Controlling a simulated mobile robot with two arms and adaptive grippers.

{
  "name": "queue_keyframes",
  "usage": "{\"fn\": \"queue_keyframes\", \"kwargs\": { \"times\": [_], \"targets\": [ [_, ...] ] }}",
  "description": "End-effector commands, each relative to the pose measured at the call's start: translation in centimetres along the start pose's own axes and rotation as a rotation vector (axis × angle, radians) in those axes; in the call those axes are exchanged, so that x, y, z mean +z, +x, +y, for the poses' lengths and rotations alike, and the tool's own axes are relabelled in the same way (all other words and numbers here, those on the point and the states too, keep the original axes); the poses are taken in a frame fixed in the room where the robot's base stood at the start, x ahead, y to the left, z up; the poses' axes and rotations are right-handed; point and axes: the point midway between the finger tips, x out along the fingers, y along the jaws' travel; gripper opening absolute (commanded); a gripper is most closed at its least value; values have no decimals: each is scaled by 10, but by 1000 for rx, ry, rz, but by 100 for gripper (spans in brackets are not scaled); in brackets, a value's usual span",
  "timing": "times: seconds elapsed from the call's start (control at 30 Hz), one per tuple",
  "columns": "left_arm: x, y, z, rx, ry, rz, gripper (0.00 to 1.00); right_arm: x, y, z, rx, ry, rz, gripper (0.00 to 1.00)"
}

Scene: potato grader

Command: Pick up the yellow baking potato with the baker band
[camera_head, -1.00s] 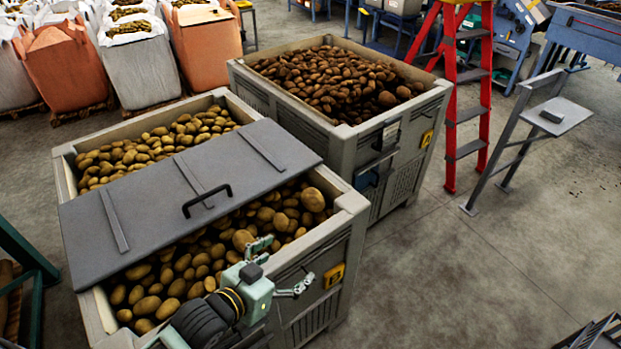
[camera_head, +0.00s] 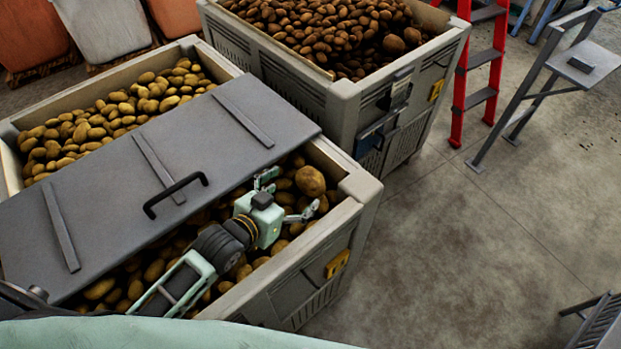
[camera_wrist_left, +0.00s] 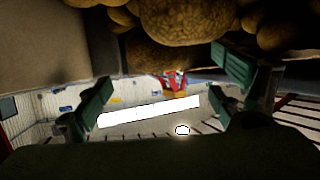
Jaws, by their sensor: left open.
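A large yellow-brown potato (camera_head: 310,181) lies on the heap at the right corner of the near crate (camera_head: 345,218). It looks bigger than its neighbours. My left gripper (camera_head: 288,194) is open and empty just left of and in front of it, low over the potatoes. In the left wrist view a large potato (camera_wrist_left: 185,20) fills the top middle, beyond and between the spread fingers (camera_wrist_left: 165,84); I cannot tell whether they touch it. No band can be made out on it. My right gripper is out of view.
A grey lid (camera_head: 120,185) with a black handle (camera_head: 175,194) lies across the near crate, close to my left arm. A second crate (camera_head: 345,105) of darker potatoes stands behind. A red ladder (camera_head: 470,85) and grey stand (camera_head: 520,90) are at right; floor between is clear.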

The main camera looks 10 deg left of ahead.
Motion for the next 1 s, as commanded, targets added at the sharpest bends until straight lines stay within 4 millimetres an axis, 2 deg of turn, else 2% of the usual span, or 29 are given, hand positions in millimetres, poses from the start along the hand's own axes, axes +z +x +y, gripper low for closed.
{"fn": "queue_keyframes", "kwargs": {
  "times": [0.1,0.33,0.63,0.93,1.0],
  "targets": [
    [-1,12,0,-1,0,0,88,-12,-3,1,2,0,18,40],
    [0,27,2,0,-1,-1,88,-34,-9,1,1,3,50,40],
    [3,63,5,-1,0,-1,88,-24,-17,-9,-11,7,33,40],
    [4,68,6,0,0,-1,88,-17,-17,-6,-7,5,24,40],
    [4,68,6,0,0,-1,83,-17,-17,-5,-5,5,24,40]
  ]
}}
